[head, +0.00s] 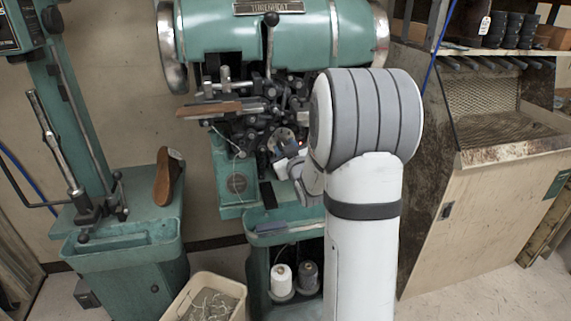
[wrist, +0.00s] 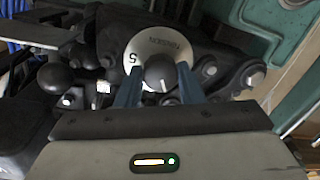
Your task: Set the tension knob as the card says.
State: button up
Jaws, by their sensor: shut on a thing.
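The tension knob (wrist: 160,70) is dark and round, with a short white line on the side facing my gripper. It sits on a pale dial plate (wrist: 142,45) lettered TENSION, where a 5 shows at the left. Other marks are hidden or too small to read. My gripper (wrist: 158,82) has one finger on each side of the knob and is shut on it. In the head view my gripper (head: 291,165) is at the stitcher's middle, partly hidden by my arm. The setting card cannot be made out; a small white tag (head: 485,25) hangs at the upper right, unreadable.
The green stitcher (head: 250,40) has levers and rods close around the knob, including a black ball knob (wrist: 55,75) at left. Thread spools (head: 281,279) stand below. A bin (head: 205,298) and a shoe (head: 167,177) are at left, a dusty cabinet (head: 480,200) at right.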

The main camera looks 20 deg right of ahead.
jog(key=n+b, duration=0.2)
jog(key=b, duration=0.2)
jog(key=shift+n, duration=0.4)
jog(key=shift+b, duration=0.3)
jog(key=o, duration=1)
jog(key=shift+c, duration=0.2)
jog(key=shift+s, duration=0.1)
jog(key=s+a, duration=0.1)
jog(key=s, duration=0.6)
jog(key=shift+s+r+b, duration=0.25)
jog(key=shift+s+b, duration=0.05)
jog(key=shift+b, duration=0.05)
